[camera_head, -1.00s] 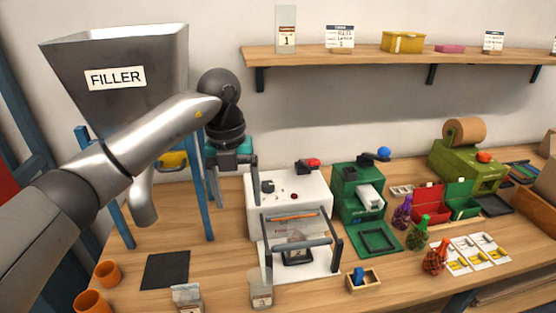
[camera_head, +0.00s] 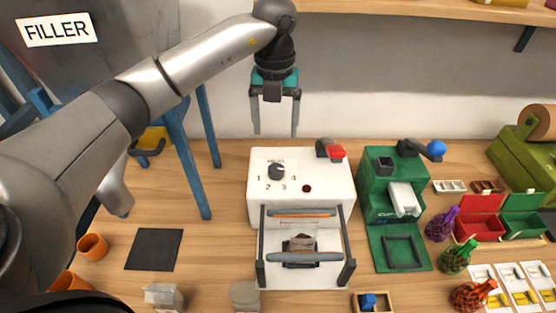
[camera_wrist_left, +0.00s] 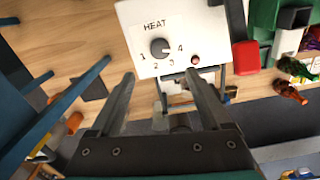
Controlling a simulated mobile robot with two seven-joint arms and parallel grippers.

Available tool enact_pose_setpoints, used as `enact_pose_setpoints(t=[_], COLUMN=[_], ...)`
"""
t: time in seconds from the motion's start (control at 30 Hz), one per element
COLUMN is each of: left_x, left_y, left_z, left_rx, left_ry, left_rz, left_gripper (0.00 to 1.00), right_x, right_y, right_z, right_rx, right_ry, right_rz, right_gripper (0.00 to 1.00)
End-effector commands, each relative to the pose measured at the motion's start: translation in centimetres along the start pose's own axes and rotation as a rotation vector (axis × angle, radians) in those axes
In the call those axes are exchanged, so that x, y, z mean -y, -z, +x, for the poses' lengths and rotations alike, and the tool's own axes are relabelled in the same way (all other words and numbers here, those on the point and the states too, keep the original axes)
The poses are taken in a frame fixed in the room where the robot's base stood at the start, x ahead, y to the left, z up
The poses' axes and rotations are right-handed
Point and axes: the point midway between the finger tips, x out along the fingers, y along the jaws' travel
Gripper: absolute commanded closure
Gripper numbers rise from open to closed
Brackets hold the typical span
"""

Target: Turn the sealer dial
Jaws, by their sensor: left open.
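The white sealer (camera_head: 335,188) stands on the bench in the middle of the head view. Its black dial (camera_head: 276,171) is on the top panel, ringed by the numbers 1 to 4. In the left wrist view the dial (camera_wrist_left: 159,47) sits under the word HEAT, with a small red light (camera_wrist_left: 195,60) to its right. My left gripper (camera_head: 275,134) is open and empty, fingers pointing down, above and behind the dial in the head view. In the wrist view the open fingers (camera_wrist_left: 165,82) appear on either side below the dial, apart from it. My right gripper is not in view.
A red-knobbed lever (camera_head: 333,151) stands at the sealer's back right. The green machine (camera_head: 392,185) with a blue-knobbed crank is close on the right. The filler's blue legs (camera_head: 188,150) stand left. A bag (camera_head: 302,241) sits under the sealer's front bar.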

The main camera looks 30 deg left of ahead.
Motion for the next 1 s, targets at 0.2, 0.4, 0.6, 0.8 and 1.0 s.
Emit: enact_pose_setpoints(t=[0.2, 0.4, 0.6, 0.8, 1.0], left_x=[0.0, 0.0, 0.0, 0.0, 0.0], left_y=[0.1, 0.1, 0.1, 0.0, 0.0], left_z=[5.0, 9.0, 11.4, 12.2, 12.2], left_rx=[-0.005, -0.004, -0.002, 0.000, 0.000], left_ry=[-0.002, -0.001, -0.001, 0.000, 0.000], left_rz=[-0.001, -0.002, -0.001, -0.001, 0.000], left_gripper=[0.19, 0.19, 0.19, 0.19, 0.19], right_x=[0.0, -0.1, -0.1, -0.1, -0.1], right_y=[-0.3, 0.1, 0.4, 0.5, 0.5], right_z=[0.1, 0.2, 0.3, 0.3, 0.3], right_rx=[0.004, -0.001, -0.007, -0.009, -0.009], right_ry=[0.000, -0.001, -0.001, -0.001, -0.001], right_rz=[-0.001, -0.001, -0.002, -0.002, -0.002], right_gripper=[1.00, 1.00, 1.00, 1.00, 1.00])
